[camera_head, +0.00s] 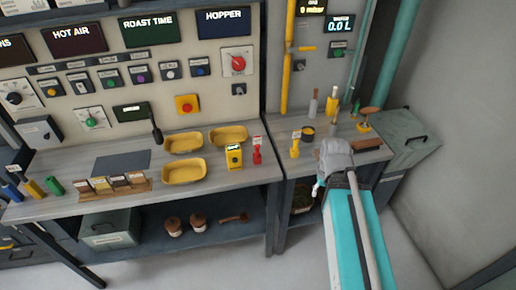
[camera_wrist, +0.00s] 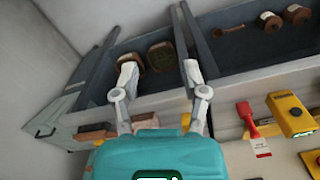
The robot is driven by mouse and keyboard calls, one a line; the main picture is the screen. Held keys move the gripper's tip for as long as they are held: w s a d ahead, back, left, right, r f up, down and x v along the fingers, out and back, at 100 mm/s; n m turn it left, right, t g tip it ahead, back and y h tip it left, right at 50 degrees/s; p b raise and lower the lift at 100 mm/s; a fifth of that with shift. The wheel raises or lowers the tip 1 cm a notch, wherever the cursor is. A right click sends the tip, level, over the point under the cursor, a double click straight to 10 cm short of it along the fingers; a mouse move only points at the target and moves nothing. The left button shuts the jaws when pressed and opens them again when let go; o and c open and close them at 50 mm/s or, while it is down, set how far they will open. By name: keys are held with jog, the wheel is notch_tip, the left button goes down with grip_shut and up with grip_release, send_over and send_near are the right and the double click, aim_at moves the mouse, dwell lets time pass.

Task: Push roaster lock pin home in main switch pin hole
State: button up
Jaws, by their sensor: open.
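A red tagged pin-like piece (camera_head: 257,150) stands on the bench's right end; it shows with its white tag in the wrist view (camera_wrist: 246,118). A yellow tagged piece (camera_head: 295,145) stands on the side bench. I cannot read which tag names the roaster lock pin. A red rotary switch (camera_head: 237,61) on the wall panel looks like the main switch, with a small dark fitting (camera_head: 239,89) below it; I cannot make out a pin hole. My gripper (camera_wrist: 158,75) is open and empty, fingers apart, near the side bench's front edge, apart from both pieces.
A yellow meter (camera_head: 234,157) stands beside the red piece, and yellow trays (camera_head: 183,174) lie further left. Brushes and small tools (camera_head: 332,102) stand at the back of the side bench. A brown block (camera_head: 367,143) lies right of my arm. Jars (camera_head: 173,226) are on the lower shelf.

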jog(key=shift+o, duration=0.6)
jog(key=shift+a, duration=0.1)
jog(key=m+t+h+b, duration=0.5)
jog(key=m+t, duration=0.1)
jog(key=t, duration=0.3)
send_near(256, 147)
jog(key=v, duration=0.3)
jog(key=shift+s+f, duration=0.1)
jog(key=shift+f, duration=0.05)
jog(key=shift+b+x, duration=2.6)
jog(key=shift+x, duration=1.7)
